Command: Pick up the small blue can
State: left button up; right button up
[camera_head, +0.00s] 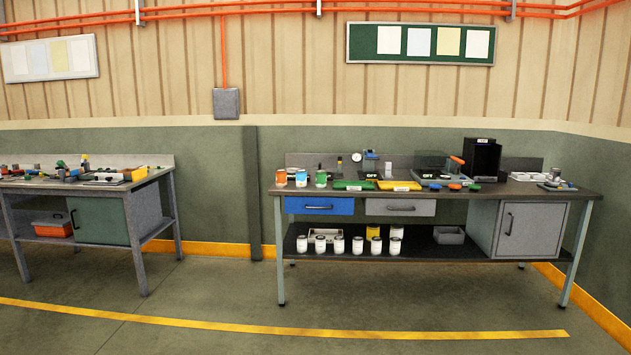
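A small blue can (301,179) with a white band stands upright on the top of the right workbench (520,188), near its left end. It stands between an orange and white can (281,178) on its left and a green and white can (320,179) on its right. The can is some distance away across the floor. Neither of my grippers shows in this view.
A green tray (353,185) and a yellow tray (399,186) lie right of the cans. Several white cans (357,246) stand on the lower shelf. Another cluttered workbench (85,182) stands at left. The floor (230,290) before the right bench is clear.

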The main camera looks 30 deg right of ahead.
aim_at(301, 175)
jog(key=i+l+z, duration=0.8)
jog(key=i, duration=0.65)
jog(key=i+z, duration=0.4)
jog(key=i, duration=0.65)
